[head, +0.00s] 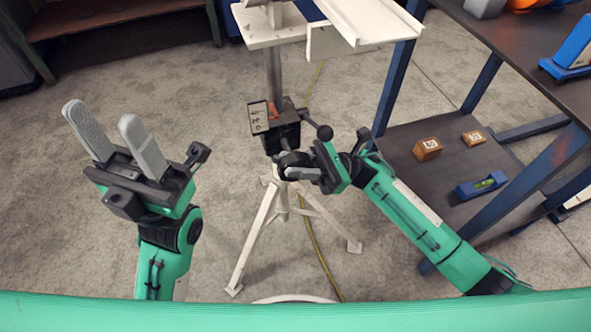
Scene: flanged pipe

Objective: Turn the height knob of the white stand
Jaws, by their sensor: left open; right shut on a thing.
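The white stand (255,232) stands on its tripod legs in the middle of the head view, with a grey post rising to a white plate at the top. A dark clamp block (287,128) with a small marked scale plate (258,117) sits on the post. A lever with a black ball end (325,132) sticks out to the right of the block. My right gripper (297,169) is shut on the dark height knob (286,157) just below the block; its fingers partly hide the knob. My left gripper (104,126) is open and empty, left of the stand, pointing up.
A dark workbench (520,45) with blue legs stands at the right. Its lower shelf (450,180) holds two small numbered blocks (428,149) and a blue level (481,185). A white channel (365,20) lies above the stand. A yellow cable (322,255) runs on the floor.

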